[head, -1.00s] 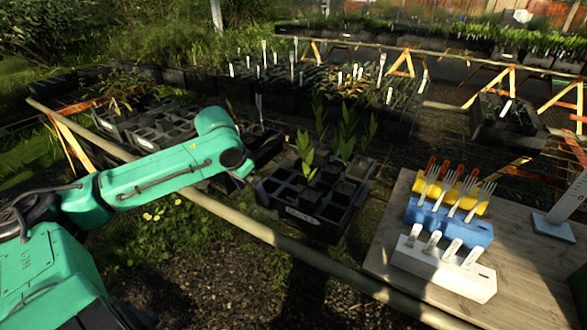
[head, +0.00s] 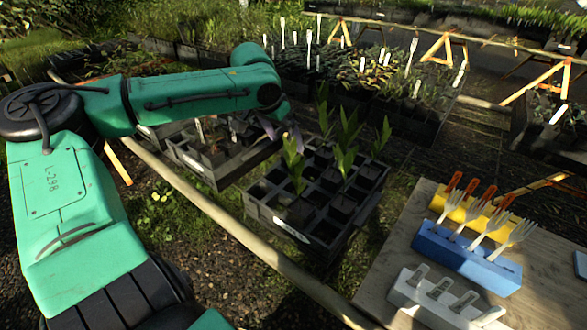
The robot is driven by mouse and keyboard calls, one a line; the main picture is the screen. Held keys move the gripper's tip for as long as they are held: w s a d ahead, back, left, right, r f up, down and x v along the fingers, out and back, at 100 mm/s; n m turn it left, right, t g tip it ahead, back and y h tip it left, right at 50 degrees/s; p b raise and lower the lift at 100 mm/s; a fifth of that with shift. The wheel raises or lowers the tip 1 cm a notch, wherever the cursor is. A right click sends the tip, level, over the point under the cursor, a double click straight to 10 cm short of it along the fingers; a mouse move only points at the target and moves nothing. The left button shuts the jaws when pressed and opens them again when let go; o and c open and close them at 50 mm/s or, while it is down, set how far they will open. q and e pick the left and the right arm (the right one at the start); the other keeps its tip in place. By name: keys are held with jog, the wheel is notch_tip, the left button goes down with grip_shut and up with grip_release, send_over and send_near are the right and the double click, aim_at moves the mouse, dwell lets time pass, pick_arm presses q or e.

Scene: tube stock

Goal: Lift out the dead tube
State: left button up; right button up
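A black tube tray (head: 318,243) with a pale label on its front holds several tubes. Leafy green seedlings (head: 347,145) stand in some cells, and other cells look dark or empty. No dead tube can be clearly told apart. My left arm comes in from the left, and its gripper (head: 277,126) is at the tray's far left corner, over or just beside it. The forearm and dark wrist hide much of that gripper, so its fingers and anything between them cannot be made out. My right gripper is not in view.
A wooden bench (head: 372,290) at the lower right holds a yellow block (head: 446,204), a blue block (head: 470,262) with forks, and a white block (head: 425,307) with tags. A second tray (head: 210,178) stands left of the tube tray. A wooden rail (head: 235,232) crosses in front.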

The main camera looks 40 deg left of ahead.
aim_at(291, 154)
pick_arm(q)
jog(key=b+x, duration=0.1)
jog(key=x, duration=0.6)
jog(key=shift+w+a+f, duration=0.1)
jog(key=shift+a+f, duration=0.05)
jog(key=shift+f, duration=0.25)
jog(key=shift+w+f, duration=0.3)
jog(key=shift+f, duration=0.05)
jog(key=shift+s+r, duration=0.1)
grip_shut()
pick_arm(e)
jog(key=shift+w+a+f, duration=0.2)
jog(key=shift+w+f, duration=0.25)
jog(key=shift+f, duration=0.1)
